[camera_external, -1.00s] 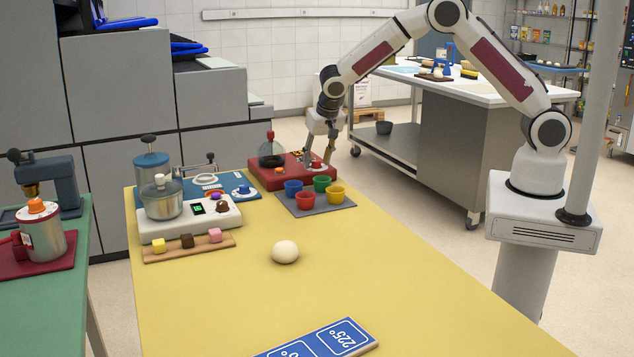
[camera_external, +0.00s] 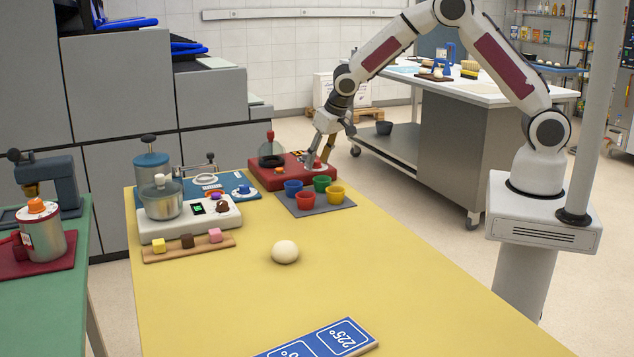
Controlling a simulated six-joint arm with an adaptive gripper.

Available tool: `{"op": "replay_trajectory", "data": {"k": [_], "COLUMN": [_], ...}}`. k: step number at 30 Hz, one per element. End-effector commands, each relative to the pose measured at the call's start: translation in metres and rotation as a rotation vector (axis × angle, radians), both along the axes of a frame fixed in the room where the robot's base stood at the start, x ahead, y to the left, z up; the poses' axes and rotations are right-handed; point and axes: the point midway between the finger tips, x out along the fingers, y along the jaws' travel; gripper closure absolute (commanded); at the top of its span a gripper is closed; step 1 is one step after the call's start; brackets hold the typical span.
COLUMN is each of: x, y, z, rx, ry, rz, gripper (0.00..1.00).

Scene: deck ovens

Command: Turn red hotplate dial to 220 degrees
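The red hotplate (camera_external: 263,180) stands at the far end of the yellow table, with a glass vessel (camera_external: 271,152) on its left part. The dial is at the hotplate's right end, by my fingertips, and is largely hidden there; its setting cannot be read. My gripper (camera_external: 318,163) is over that right end, tilted, with its fingers pointing down around or beside the dial. The fingers look spread apart, but I cannot tell whether they touch the dial.
Blue, red, green and yellow cups (camera_external: 335,193) stand on a grey mat (camera_external: 312,210) in front of the hotplate. A white hotplate (camera_external: 222,223) with a pot (camera_external: 161,200) is to the left. A white ball (camera_external: 285,252) lies mid-table.

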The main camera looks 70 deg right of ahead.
Motion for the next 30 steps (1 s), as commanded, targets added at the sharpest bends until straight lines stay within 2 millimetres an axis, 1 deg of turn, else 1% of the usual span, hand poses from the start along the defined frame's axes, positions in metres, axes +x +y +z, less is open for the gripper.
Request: {"op": "replay_trajectory", "data": {"k": [30], "x": [-0.0005], "y": [-0.0023], "z": [0.0002], "rx": [0.001], "ry": [0.0], "rz": [0.274], "gripper": [0.61]}}
